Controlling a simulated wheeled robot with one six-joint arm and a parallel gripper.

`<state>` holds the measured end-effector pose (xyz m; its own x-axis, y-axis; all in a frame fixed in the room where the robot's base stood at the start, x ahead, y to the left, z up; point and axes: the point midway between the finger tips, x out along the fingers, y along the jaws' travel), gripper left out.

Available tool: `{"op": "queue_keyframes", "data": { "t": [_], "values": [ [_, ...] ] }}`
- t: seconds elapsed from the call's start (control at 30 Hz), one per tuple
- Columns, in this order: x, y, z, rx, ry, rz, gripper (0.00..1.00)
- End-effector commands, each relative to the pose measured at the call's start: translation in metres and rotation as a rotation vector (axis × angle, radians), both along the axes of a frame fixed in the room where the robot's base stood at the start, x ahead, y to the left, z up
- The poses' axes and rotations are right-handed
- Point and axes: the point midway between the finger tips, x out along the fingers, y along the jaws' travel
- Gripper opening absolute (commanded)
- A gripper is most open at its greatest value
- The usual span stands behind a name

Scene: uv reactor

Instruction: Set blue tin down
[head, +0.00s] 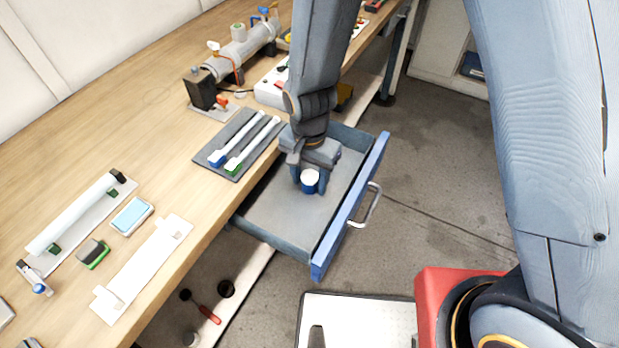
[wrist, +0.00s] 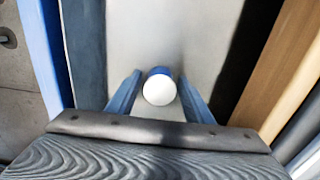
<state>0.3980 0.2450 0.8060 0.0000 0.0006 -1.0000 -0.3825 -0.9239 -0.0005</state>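The blue tin (head: 310,187), with a round white lid, is upright inside the pulled-out drawer (head: 279,205). It seems to stand on the drawer floor, though its base is hard to see. My gripper (head: 310,184) points down into the drawer with one finger on each side of the tin. In the wrist view the tin (wrist: 158,88) sits midway between the blue fingers of my gripper (wrist: 159,80). A narrow gap shows on both sides, so the fingers look open and apart from it.
The drawer's blue front (head: 350,208) with its handle (head: 366,206) stands out over the floor. A dark mat (head: 222,147) with two white tubes lies on the wooden bench (head: 150,145) beside the drawer. The drawer floor around the tin is bare.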

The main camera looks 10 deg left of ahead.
Motion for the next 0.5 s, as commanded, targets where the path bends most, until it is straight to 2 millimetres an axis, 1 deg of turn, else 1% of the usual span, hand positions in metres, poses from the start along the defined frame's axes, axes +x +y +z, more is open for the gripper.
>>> {"op": "queue_keyframes", "data": {
  "t": [0.3,0.43,0.5],
  "values": [
    [0.000,0.000,0.001,0.000,0.000,0.000,0.51],
    [0.001,0.001,0.008,0.002,-0.003,0.000,0.51],
    [0.001,0.001,0.014,0.002,-0.003,0.000,0.51]
  ]
}}
